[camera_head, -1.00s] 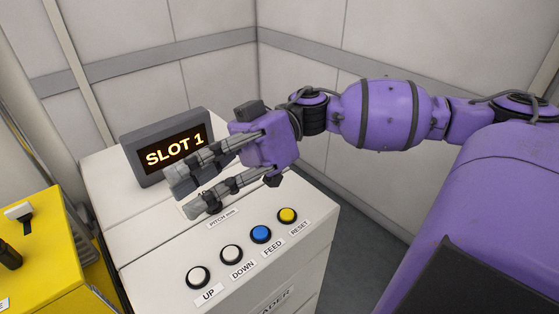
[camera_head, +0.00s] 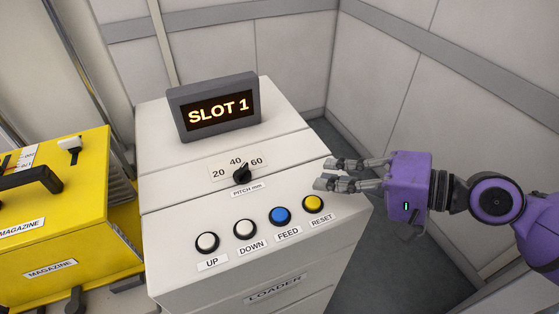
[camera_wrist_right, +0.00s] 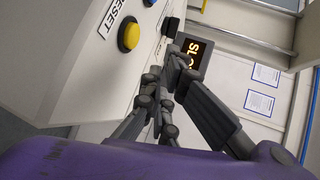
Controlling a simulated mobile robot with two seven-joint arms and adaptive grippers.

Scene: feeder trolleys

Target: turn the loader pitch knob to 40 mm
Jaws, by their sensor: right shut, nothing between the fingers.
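The black pitch knob (camera_head: 241,173) sits on the white loader's sloping top (camera_head: 190,190), under the marks 20, 40 and 60 and above a "PITCH mm" label. Its upper end leans between 40 and 60; the exact setting is hard to read. My right gripper (camera_head: 325,174) is shut and empty, to the right of the knob and apart from it, by the loader's right edge beyond the RESET button. In the right wrist view its fingers (camera_wrist_right: 158,85) show beside the loader face. My left gripper is not in view.
The UP (camera_head: 207,241), DOWN (camera_head: 245,229), FEED (camera_head: 280,215) and RESET (camera_head: 313,203) buttons line the front. A yellow magazine trolley (camera_head: 60,215) stands at left. Floor shows right of the loader.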

